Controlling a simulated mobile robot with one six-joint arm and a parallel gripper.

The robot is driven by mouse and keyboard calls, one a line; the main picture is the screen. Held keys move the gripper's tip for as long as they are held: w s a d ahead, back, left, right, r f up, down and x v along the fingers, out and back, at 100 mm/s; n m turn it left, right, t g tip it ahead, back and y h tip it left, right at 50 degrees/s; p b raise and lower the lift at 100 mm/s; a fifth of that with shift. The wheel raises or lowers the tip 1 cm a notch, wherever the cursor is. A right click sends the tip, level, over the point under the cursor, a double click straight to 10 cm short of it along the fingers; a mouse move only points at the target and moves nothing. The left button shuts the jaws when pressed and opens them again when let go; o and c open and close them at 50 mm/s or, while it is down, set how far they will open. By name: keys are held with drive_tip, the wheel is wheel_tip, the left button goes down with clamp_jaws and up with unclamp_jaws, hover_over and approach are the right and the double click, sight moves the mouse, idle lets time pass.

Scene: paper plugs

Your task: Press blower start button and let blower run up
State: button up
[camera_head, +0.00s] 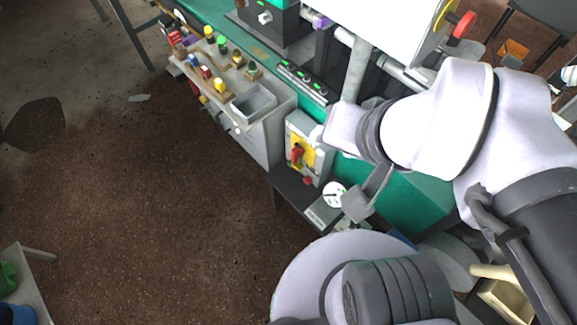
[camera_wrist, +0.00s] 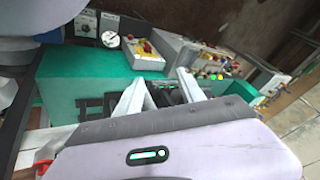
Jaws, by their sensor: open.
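I cannot tell which button is the blower start. My gripper (camera_wrist: 162,84) is open and empty, its two pale fingers apart, with no visible contact with a button.
A yellow panel with a red rotary switch (camera_head: 297,154) is on the bench front, with a round white gauge (camera_head: 334,194) below it. A white board (camera_head: 395,25) and grey pipes stand behind the strip. The brown floor at left is mostly clear.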

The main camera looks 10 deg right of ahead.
clamp_jaws()
idle(1.4)
